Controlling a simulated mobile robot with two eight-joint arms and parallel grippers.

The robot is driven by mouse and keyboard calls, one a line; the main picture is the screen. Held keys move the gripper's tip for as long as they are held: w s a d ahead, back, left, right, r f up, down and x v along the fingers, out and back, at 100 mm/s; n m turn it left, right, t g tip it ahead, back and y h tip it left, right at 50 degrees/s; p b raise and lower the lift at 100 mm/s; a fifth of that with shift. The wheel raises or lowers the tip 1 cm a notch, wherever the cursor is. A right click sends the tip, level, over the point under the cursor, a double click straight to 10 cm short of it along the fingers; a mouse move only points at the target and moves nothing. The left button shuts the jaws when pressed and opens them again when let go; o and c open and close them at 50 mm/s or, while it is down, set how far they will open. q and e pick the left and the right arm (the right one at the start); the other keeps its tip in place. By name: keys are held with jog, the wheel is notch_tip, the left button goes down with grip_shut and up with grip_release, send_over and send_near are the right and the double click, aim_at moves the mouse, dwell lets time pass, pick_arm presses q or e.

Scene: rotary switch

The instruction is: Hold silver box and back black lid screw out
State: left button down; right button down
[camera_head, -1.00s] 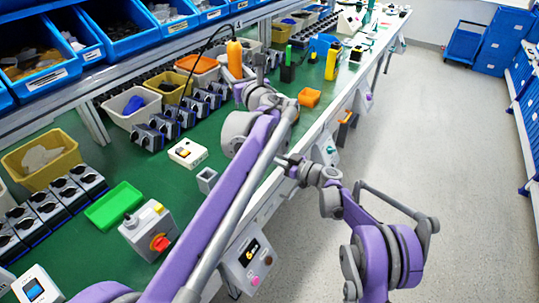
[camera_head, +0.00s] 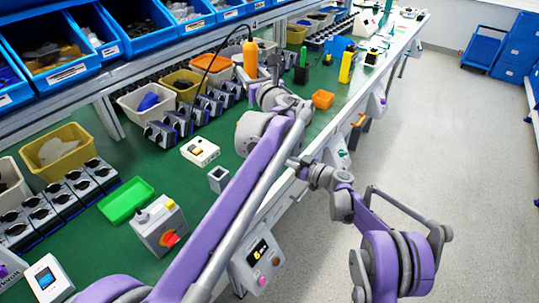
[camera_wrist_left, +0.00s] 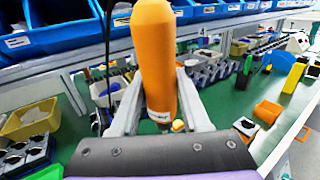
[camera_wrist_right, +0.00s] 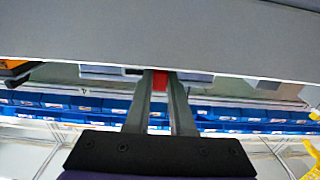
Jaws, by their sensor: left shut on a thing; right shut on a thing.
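My left gripper (camera_head: 254,80) is shut on an orange screwdriver (camera_head: 251,58), which stands upright with a dark cable at its top. In the left wrist view the orange body (camera_wrist_left: 157,60) is between the two fingers; its tip is hidden. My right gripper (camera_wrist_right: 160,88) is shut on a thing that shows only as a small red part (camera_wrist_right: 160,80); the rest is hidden. In the head view its fingertips are hidden near my left arm, by the bench edge. A small silver box (camera_head: 218,179) with a dark top stands on the green bench, left of my left arm.
A grey box with a red knob (camera_head: 160,228) stands at the front, beside a green tray (camera_head: 126,200). A white switch box (camera_head: 200,151) is farther back. Rows of black-topped grey units (camera_head: 52,205) and bins (camera_head: 56,150) line the back.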

pick_arm(q)
notch_tip(320, 180, down, 16)
jog(key=g, duration=0.1)
jog(key=shift+r, duration=0.2)
dwell(0.3)
jog(key=shift+s, duration=0.1)
jog(key=c, duration=1)
grip_release()
grip_shut()
pick_arm(e)
jog(key=c, duration=1.3)
grip_release()
jog(key=shift+c, duration=0.2)
grip_shut()
